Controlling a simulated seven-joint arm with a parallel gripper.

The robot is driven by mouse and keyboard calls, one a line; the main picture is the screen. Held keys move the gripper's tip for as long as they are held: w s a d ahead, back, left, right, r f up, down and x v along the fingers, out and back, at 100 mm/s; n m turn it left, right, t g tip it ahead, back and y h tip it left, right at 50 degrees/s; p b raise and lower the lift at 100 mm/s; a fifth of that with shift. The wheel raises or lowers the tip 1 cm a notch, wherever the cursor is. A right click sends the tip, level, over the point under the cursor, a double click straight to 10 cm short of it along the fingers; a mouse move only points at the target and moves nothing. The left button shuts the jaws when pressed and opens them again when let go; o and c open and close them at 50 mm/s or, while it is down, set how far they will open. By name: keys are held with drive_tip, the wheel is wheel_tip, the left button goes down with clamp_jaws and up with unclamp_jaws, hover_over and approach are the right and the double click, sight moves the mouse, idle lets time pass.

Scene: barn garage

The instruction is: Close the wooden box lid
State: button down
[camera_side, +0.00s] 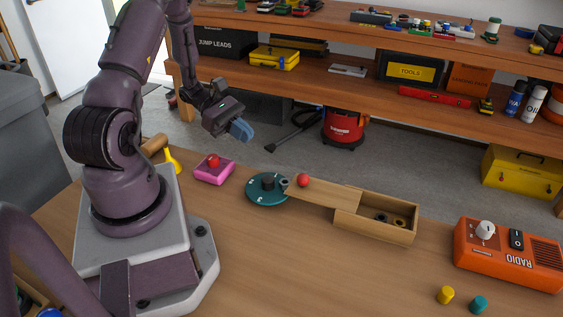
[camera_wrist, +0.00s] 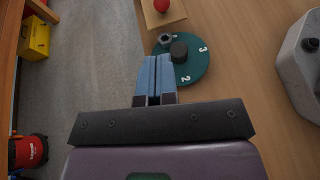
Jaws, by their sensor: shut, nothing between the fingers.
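The wooden box (camera_side: 376,219) stands on the workbench right of the middle in the side view. Its flat sliding lid (camera_side: 329,191) juts out to the left, leaving the right part of the box open, with small dark round things inside. A red ball-like knob (camera_side: 303,180) sits on the lid's left end. In the wrist view the lid's end (camera_wrist: 153,12) and the red knob (camera_wrist: 162,5) show at the top edge. My gripper (camera_side: 241,130) is shut and empty, raised above the bench's far edge, left of the box. Its blue fingers (camera_wrist: 156,82) are together in the wrist view.
A teal numbered dial (camera_side: 268,189) with a dark knob lies by the lid's left end, with a grey nut (camera_side: 284,183) between them. A pink block with a red button (camera_side: 214,170) is farther left. An orange radio (camera_side: 508,254) and yellow and teal pegs (camera_side: 446,295) are at right.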

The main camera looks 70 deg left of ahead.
drive_tip(key=x, duration=1.4)
drive_tip(key=shift+d+r, duration=0.1)
drive_tip(key=shift+r, duration=0.05)
